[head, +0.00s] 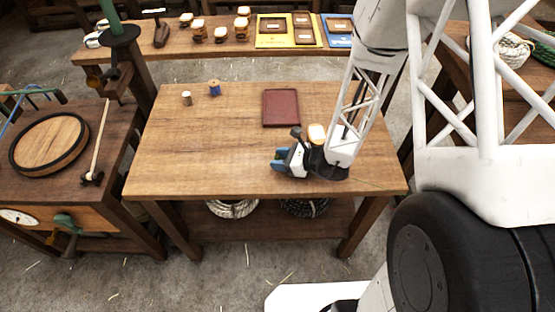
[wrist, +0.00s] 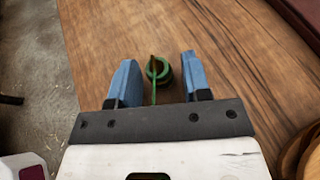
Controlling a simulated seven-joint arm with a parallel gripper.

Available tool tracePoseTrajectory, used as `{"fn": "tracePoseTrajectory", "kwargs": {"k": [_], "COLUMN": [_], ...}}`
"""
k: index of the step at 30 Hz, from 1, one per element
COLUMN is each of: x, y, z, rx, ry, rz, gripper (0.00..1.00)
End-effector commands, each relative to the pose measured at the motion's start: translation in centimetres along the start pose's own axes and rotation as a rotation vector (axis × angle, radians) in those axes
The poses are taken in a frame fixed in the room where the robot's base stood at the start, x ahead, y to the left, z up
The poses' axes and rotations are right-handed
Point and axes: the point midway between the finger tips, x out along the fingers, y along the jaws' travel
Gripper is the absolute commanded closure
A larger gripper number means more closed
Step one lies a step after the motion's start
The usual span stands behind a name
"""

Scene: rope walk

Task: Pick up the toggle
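My gripper (wrist: 160,62) is open, its two blue fingers apart and pointing down over the wooden table (head: 200,150). A small green round piece (wrist: 160,70) with a thin green stem or strand shows between the fingers, with a gap on both sides. I cannot tell for sure whether it is the toggle. In the head view my gripper (head: 282,162) is low over the table's front right part, and the green piece is hidden there. No other thing in view is clearly a toggle.
A dark red tray (head: 282,108) lies behind my gripper. A pale-topped item (head: 317,134) stands close beside it. A blue spool (head: 214,88) and a pale spool (head: 187,98) stand at the back left. The table's left and middle are clear.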

Motion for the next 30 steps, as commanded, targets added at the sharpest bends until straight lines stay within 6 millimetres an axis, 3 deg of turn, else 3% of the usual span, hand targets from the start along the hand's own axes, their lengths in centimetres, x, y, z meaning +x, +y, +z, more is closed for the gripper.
{"fn": "tracePoseTrajectory", "kwargs": {"k": [1,8,20,30], "x": [0.0,0.0,-0.1,-0.8], "y": [0.0,0.0,0.0,0.0], "z": [0.0,0.0,0.2,2.1], "rx": [0.000,0.000,-0.001,-0.002], "ry": [0.000,0.000,0.000,-0.001], "rz": [0.000,0.000,0.000,-0.001], "gripper": [0.64,0.98,0.98,0.98]}}
